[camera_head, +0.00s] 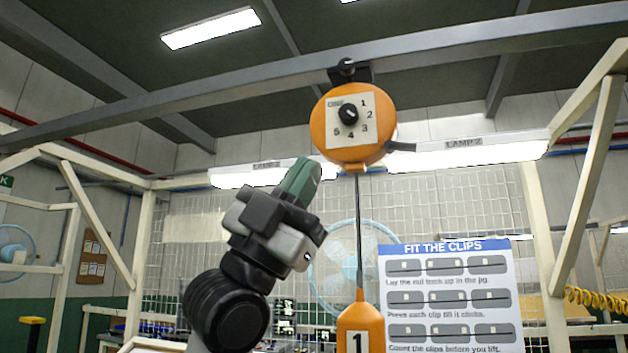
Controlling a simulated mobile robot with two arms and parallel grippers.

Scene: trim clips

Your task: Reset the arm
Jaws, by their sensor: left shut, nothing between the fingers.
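My left arm rises from the bottom of the head view, left of centre. Its gripper (304,178) points up and to the right, with green fingers that are shut and empty. The fingertips are just left of an orange dial unit (326,137) and look close to it in the picture. I cannot tell whether they touch. My right gripper is not in view.
The orange unit hangs from a grey overhead beam (215,93). A rod runs down from it to an orange handle (361,322) marked 1. A "FIT THE CLIPS" sign (450,254) stands at right. Cream frame posts (545,265), wire mesh and fans are behind.

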